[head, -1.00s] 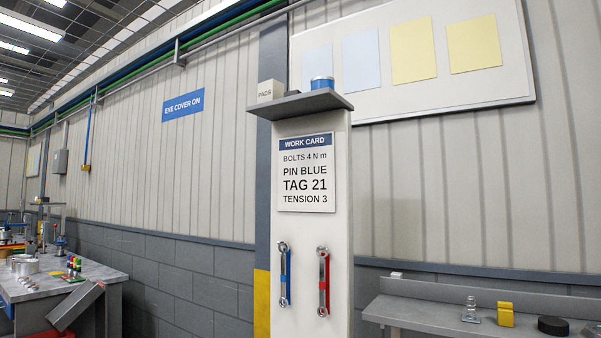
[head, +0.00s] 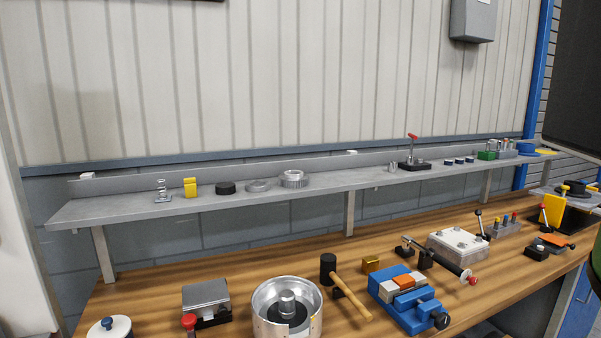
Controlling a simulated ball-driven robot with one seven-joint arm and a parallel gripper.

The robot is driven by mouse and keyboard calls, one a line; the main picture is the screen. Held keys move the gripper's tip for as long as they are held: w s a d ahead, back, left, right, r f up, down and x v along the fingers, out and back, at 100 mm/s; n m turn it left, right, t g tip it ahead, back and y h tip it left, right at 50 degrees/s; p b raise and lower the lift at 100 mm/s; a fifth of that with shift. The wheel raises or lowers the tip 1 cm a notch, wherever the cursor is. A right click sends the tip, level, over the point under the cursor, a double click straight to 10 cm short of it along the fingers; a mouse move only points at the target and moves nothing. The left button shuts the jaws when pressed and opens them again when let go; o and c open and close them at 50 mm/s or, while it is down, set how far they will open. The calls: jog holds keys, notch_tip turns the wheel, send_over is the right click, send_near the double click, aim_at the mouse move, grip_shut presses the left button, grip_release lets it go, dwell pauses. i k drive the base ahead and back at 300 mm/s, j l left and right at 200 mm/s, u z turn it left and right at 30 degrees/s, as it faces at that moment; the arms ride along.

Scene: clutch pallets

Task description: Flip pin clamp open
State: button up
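I cannot tell which thing is the pin clamp. A toggle clamp with an upright red-tipped handle (head: 412,150) stands on a black base on the grey shelf. On the wooden bench, a grey block with coloured pins (head: 505,228) sits at the right, with a black-knobbed lever (head: 479,222) beside it. Another small clamp-like piece with a black knob (head: 407,243) is left of the pale housing (head: 457,245). My gripper is not in view.
The grey shelf (head: 120,209) runs along the wall above the bench (head: 240,258). A blue vise (head: 408,302), a mallet (head: 345,285), a metal bowl (head: 262,318) and a grey box (head: 205,295) crowd the bench front. Bare wood shows at the back left.

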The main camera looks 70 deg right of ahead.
aim_at(478, 212)
jog(key=z, duration=1.25)
jog(key=i+z, duration=0.1)
jog(key=z, duration=0.35)
jog(key=i+z, duration=0.1)
jog(key=z, duration=0.3)
jog(key=i+z, duration=0.1)
jog(key=z, duration=0.35)
jog(key=i+z, duration=0.1)
jog(key=z, duration=0.3)
jog(key=i+j+z, duration=0.05)
